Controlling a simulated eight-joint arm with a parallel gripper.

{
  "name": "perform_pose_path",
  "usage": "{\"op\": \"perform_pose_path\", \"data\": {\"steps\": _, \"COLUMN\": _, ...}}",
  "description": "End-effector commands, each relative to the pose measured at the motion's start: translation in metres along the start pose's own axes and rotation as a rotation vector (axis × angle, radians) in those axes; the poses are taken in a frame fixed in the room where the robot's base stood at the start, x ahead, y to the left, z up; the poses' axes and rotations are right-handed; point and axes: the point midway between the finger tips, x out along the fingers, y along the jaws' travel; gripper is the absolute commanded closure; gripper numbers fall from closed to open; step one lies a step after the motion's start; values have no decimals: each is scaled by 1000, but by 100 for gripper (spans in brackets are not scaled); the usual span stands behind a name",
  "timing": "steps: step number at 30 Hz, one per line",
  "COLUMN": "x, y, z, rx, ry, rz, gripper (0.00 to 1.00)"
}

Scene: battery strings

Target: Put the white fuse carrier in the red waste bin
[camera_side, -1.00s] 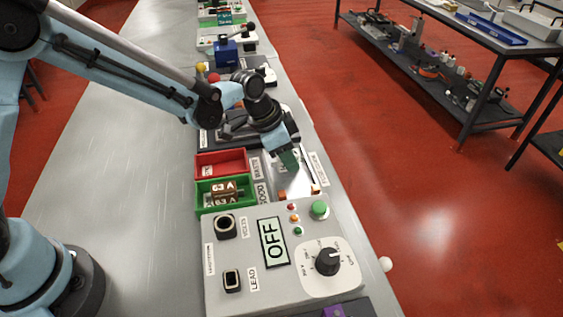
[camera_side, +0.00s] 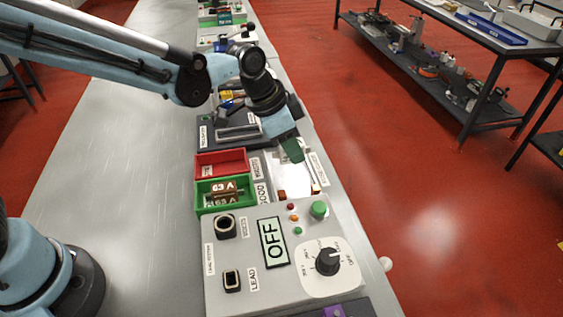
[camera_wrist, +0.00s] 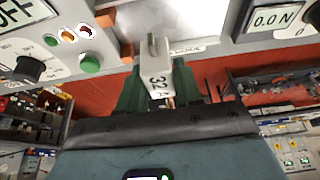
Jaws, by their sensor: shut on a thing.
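In the wrist view the white fuse carrier (camera_wrist: 156,78), marked "32" with a partly hidden letter, is between the green fingertips of my gripper (camera_wrist: 158,92), which is shut on it. In the side view my gripper (camera_side: 292,151) is above a bright white panel (camera_side: 293,176), to the right of the red waste bin (camera_side: 221,155). The carrier cannot be made out in the side view. The red bin is an open box and looks empty from this side. It does not show in the wrist view.
A green bin (camera_side: 199,197) with brown fuse carriers touches the near side of the red bin. A tester box (camera_side: 250,290) reading "OFF" stands in front, with a knob and buttons. Dark devices stand behind the bins. The bench (camera_side: 130,180) is clear at left.

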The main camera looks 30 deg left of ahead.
Motion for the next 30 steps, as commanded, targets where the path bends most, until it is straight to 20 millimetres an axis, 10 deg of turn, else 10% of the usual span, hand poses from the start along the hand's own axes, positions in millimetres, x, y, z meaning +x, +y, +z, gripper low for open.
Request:
{"op": "perform_pose_path", "data": {"steps": 14, "x": -43, "y": 70, "z": -9, "rx": -1, "ry": -1, "rz": -1, "gripper": 100}}
{"op": "perform_pose_path", "data": {"steps": 30, "x": -69, "y": -37, "z": 90, "rx": -10, "ry": -11, "rz": -2, "gripper": 100}}
